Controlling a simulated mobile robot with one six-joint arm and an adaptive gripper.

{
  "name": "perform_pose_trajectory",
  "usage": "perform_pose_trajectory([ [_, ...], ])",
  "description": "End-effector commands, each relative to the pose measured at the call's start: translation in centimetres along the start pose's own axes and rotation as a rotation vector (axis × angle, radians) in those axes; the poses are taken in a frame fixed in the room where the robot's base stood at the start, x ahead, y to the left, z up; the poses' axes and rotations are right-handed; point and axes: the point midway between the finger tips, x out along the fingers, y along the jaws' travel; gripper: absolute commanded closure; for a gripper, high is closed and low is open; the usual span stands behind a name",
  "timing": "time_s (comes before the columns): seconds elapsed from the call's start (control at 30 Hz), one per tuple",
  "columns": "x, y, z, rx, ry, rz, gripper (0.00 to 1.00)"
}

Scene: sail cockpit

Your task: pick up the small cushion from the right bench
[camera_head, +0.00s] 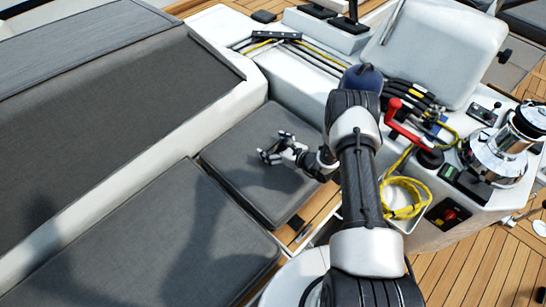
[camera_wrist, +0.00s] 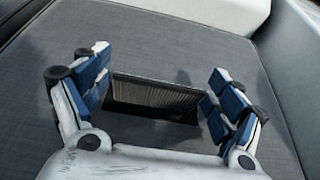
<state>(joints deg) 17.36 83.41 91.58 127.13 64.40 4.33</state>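The small cushion (camera_head: 235,165) is a dark grey, flat, roughly square pad on the bench in the middle of the head view. It fills most of the wrist view as grey woven cloth (camera_wrist: 180,45). My gripper (camera_head: 274,146) is over this cushion with its fingers spread and nothing visibly held. In the wrist view my gripper (camera_wrist: 158,68) shows two wide-apart blue-padded fingers. A dark rectangular patch with a ribbed lighter face (camera_wrist: 155,95) shows between them; I cannot tell what it is. I cannot tell whether the fingers touch the cushion.
A longer grey cushion (camera_head: 150,250) lies nearer, separated by a narrow gap. A white coaming (camera_head: 130,185) runs along the left. A chrome winch (camera_head: 500,145), red handle (camera_head: 405,125) and yellow rope (camera_head: 405,200) are to the right. Wooden deck (camera_head: 470,260) is clear at lower right.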

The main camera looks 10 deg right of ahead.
Motion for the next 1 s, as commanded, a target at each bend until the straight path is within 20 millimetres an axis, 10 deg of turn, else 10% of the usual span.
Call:
perform_pose_trajectory([
  [1.0, -0.01, 0.00, -0.02, 0.000, 0.000, 0.000, 0.86],
])
